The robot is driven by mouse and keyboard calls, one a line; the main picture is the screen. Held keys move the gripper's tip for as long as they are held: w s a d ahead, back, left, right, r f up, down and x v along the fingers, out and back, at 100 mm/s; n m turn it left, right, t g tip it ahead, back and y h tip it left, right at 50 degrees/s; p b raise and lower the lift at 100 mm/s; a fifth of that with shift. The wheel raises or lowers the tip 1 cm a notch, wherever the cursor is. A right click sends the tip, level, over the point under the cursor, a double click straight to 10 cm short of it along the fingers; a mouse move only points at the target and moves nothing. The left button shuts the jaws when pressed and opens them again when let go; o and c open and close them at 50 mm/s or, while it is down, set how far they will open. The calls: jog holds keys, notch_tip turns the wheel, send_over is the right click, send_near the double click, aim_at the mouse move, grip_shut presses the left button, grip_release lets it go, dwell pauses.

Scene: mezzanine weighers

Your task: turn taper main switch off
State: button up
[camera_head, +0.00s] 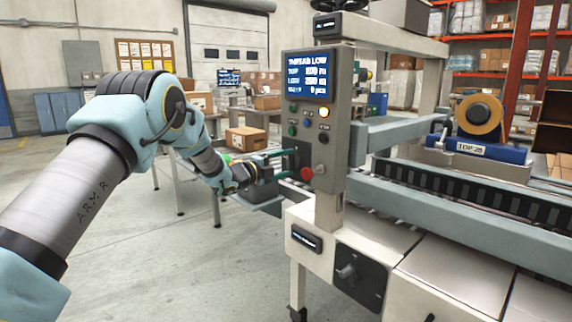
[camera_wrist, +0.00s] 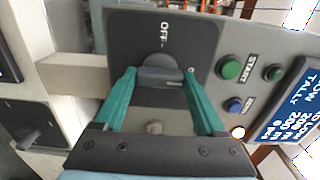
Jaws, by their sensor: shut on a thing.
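A dark grey rotary knob (camera_wrist: 160,72) sits on a dark plate (camera_wrist: 125,35) marked OFF, on the control post. In the wrist view the OFF mark is above the knob; the knob's bar lies roughly crosswise, towards a partly hidden letter at its right. My gripper (camera_wrist: 160,76) has its teal fingers on either side of this knob and is shut on it. In the head view my gripper (camera_head: 292,164) reaches the post's left side, and the knob is hidden there. No label naming it as the taper main switch is readable.
Another rotary switch (camera_head: 347,272) is on the machine's lower front. The post carries a screen (camera_head: 307,75), a red button (camera_head: 306,173) and green buttons, including START (camera_wrist: 230,68), close to my right finger. A tape roll (camera_head: 480,117) stands at right. Open floor is at left.

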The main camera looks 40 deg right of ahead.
dwell(0.3)
jog(key=n, duration=0.4)
jog(key=shift+n, duration=0.4)
jog(key=n, duration=0.4)
jog(key=shift+n, duration=0.3)
jog(key=n+p, duration=0.1)
jog(key=n, duration=0.3)
jog(key=shift+p, duration=0.4)
jog(key=shift+n+p, duration=0.7)
jog(key=shift+n, duration=1.5)
jog(key=shift+f, duration=0.15)
jog(key=o, duration=1.3)
